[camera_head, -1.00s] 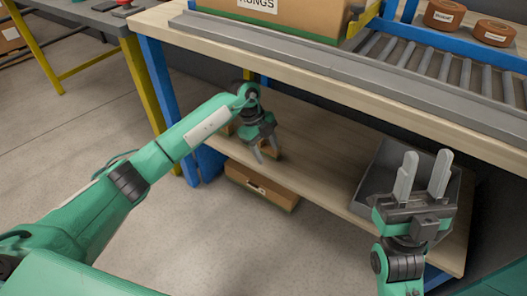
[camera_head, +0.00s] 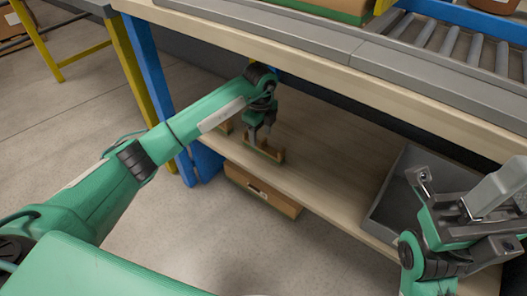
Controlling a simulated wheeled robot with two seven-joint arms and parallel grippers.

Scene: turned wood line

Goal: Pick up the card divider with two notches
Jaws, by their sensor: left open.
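A small brown upright piece with a notched top edge and a green lower strip (camera_head: 272,153), seemingly the card divider, stands near the front edge of the lower shelf. My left gripper (camera_head: 260,138) points down at it with its fingers parted, and its fingertips overlap the piece's top in the picture. I cannot tell if they touch it. The fingers hide part of its top, so I cannot count the notches. Another small brown piece (camera_head: 226,128) shows partly behind my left arm. My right gripper (camera_head: 497,190) is raised at the right, its jaw gap unclear.
The wooden lower shelf (camera_head: 330,170) is clear between the divider and a grey bin (camera_head: 385,205) at the right. A brown box (camera_head: 262,190) sits below the shelf's front edge. The upper bench top (camera_head: 330,80) overhangs my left gripper.

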